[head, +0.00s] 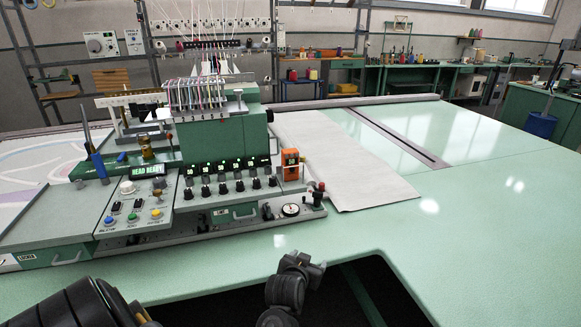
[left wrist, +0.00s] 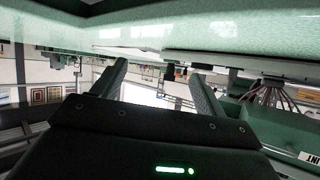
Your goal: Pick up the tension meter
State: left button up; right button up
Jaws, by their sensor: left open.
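An orange box-like device with a small lit display (head: 290,164), which looks like the tension meter, stands upright at the right end of the green tufting machine's front panel. My left gripper (head: 302,263) is low in the middle of the head view, over the near table edge, nearer to me than the device and apart from it. In the left wrist view its two fingers (left wrist: 159,80) are spread with nothing between them. I cannot make out the orange device in that view. My right gripper is not in view.
The tufting machine (head: 225,145) with its knobs and threads fills the left. A dial gauge (head: 291,210) and a red-topped knob lie close to the device. Pale cloth (head: 340,165) lies to its right. The green table (head: 460,240) is clear at right; its near edge has a dark cut-out.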

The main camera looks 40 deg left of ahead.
pick_arm(q)
jog(key=w+a+r+n+t+y, duration=0.1)
jog(key=w+a+r+n+y, duration=0.45)
jog(key=r, duration=0.45)
jog(key=n+g+y, duration=0.3)
jog(key=y, duration=0.3)
send_near(292, 168)
jog(key=x, duration=0.4)
jog(key=shift+h, duration=0.25)
jog(key=x, duration=0.4)
jog(key=shift+a+r+p, duration=0.1)
jog(key=shift+r+p, duration=0.1)
jog(key=shift+p, duration=0.2)
jog(key=shift+w+a+f, duration=0.15)
jog(key=shift+w+a, duration=0.15)
jog(key=shift+a, duration=0.15)
jog(key=shift+w+a, duration=0.1)
jog(key=shift+a, duration=0.05)
jog(key=p+x, duration=0.2)
jog(key=x, duration=0.3)
jog(key=shift+r, duration=0.25)
jog(key=shift+c, duration=0.6)
jog(key=c, duration=1)
jog(key=shift+c, duration=0.5)
